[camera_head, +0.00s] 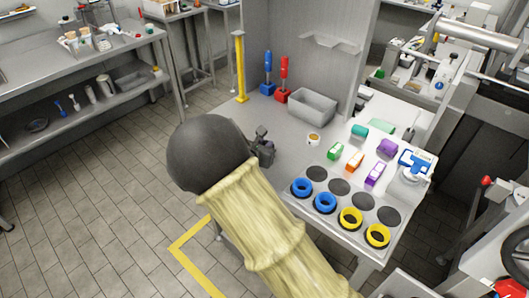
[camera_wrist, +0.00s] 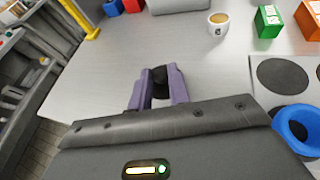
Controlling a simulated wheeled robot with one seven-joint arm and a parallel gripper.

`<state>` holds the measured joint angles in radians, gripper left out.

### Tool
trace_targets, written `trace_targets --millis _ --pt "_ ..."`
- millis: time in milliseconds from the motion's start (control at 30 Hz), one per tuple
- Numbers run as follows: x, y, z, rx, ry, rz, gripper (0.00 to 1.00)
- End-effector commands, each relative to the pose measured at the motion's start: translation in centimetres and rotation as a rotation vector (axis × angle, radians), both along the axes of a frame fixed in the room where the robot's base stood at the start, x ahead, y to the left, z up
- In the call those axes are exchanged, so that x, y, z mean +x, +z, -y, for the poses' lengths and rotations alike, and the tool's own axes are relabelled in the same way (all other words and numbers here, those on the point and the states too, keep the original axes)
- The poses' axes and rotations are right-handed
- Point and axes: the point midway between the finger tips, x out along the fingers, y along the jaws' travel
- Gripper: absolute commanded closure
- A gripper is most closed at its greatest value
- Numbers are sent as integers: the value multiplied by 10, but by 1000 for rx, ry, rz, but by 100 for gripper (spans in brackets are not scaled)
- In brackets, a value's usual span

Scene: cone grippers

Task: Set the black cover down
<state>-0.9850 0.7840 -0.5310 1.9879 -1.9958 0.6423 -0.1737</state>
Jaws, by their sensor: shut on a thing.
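My gripper (camera_wrist: 160,88) has its two purple-grey fingers shut on a small black thing, which I take to be the black cover (camera_wrist: 159,77). The cover sits between the fingertips, and the fingers hide part of its sides. It appears over the grey table (camera_wrist: 105,75); I cannot tell whether it touches the surface. In the head view my gripper (camera_head: 264,144) is at the table's left part, left of the cup and the round pads. My arm hides the near left part of the table there.
A white cup (camera_head: 314,139) of brown drink stands beyond my gripper. Blue rings (camera_head: 301,187), yellow rings (camera_head: 378,236) and flat black discs (camera_head: 339,187) lie to the right. A grey bin (camera_head: 313,105), a red tool (camera_head: 283,80) and a blue tool (camera_head: 267,75) stand behind.

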Motion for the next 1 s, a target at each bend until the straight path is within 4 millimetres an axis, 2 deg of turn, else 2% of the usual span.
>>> trace_targets --millis 167,433,800,833,900,933,1000 --pt "0 -2 0 -1 0 0 100" --pt "0 -35 1 -3 0 -2 100" --pt "0 -40 0 1 0 0 100" --pt "0 -39 0 1 0 0 78" --pt "0 -39 0 1 0 0 64" --pt "0 -39 0 0 0 0 60" --pt "0 -39 0 0 0 0 60"
